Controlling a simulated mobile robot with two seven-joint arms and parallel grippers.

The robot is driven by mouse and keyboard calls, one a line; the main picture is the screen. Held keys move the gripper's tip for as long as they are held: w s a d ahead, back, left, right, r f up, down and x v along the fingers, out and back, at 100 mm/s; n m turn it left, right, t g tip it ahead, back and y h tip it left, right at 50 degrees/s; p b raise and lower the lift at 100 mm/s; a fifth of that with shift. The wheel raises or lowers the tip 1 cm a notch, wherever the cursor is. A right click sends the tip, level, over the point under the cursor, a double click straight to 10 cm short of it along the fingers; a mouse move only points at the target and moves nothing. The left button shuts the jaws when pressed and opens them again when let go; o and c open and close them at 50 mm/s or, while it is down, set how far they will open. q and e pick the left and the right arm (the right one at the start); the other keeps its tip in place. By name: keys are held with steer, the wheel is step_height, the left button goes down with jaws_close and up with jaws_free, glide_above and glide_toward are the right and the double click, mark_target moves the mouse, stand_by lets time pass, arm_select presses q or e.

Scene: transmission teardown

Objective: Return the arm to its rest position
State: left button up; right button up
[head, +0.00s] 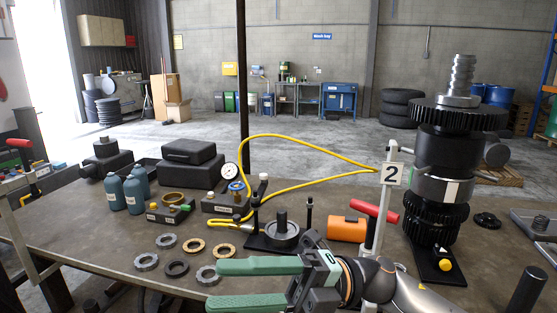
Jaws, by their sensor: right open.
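My right gripper (212,287) is low in the head view, over the front of the workbench. Its two long green fingers point left and stand apart with nothing between them. My right arm (395,289) comes in from the lower right. Several metal rings, such as the brass ring (223,250), lie on the bench just beyond the fingers. My left gripper is not in the view.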

steer(key=w+d+f+m+t, duration=0.2)
steer(key=w+f+m+t, duration=0.3)
steer(key=m+t, duration=0.5)
steer(key=w+d+f+m+t, duration=0.2)
steer(key=w+f+m+t, duration=0.2)
steer(key=m+t, duration=0.6)
steer(key=d+f+m+t+h, duration=0.2)
steer(key=d+f+m+h, duration=0.2)
steer(key=f+m+h, duration=0.45)
steer(key=d+f+m+t+h, duration=0.25)
steer(key=d+f+m, duration=0.2)
steer(key=f, duration=0.65)
steer(key=s+d+f+m+g+h, duration=0.3)
steer(key=s+d+f+g, duration=0.1)
steer(key=s+f, duration=0.4)
steer(key=s+d+f+m+g+h, duration=0.3)
steer(key=s+f, duration=0.6)
steer(key=f, duration=0.3)
steer(key=shift+d+f+g+h, duration=0.3)
steer(key=shift+d+g+h, duration=0.2)
steer(key=shift+d, duration=0.55)
